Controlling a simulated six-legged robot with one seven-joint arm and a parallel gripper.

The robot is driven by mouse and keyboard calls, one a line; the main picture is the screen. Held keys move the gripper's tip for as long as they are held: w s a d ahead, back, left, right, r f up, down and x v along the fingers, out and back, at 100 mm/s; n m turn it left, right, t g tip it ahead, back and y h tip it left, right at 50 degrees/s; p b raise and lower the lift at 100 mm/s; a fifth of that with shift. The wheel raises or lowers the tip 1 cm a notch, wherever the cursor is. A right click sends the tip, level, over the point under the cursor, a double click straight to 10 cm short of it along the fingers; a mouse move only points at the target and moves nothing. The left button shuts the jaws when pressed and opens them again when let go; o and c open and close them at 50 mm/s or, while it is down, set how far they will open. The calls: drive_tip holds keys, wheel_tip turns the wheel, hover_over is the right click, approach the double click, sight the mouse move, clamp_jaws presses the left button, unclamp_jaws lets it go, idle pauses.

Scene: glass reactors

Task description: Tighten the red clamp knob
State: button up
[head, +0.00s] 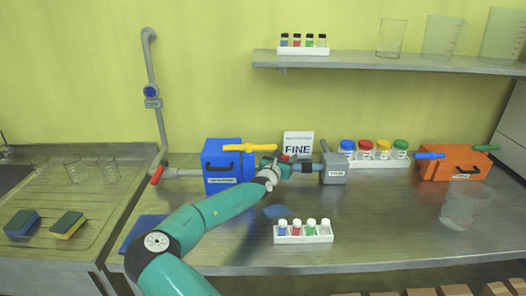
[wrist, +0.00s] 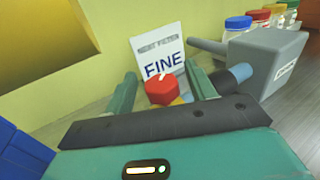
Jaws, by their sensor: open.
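The red clamp knob (wrist: 165,90) is a faceted red cap with a white mark on top, in the middle of the wrist view. A little yellow shows below it. My gripper (wrist: 158,76) is open, with one green finger on each side of the knob in the picture. I see gaps on both sides; how deep the knob sits between the fingers is unclear. In the head view my gripper (head: 281,163) is between the blue box (head: 222,164) and the grey block (head: 333,168), and mostly hides the knob.
A white FINE sign (head: 298,144) stands behind. Lidded jars (head: 365,150) stand at the back right. A rack of small vials (head: 303,238) sits in front. An orange box (head: 454,163) and a clear beaker (head: 464,205) are at the right. The front right bench is clear.

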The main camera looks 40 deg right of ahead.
drive_tip(key=shift+s+d+r+n+t+y, duration=0.1)
drive_tip(key=shift+n+t+y, duration=0.95)
drive_tip(key=shift+t, duration=0.35)
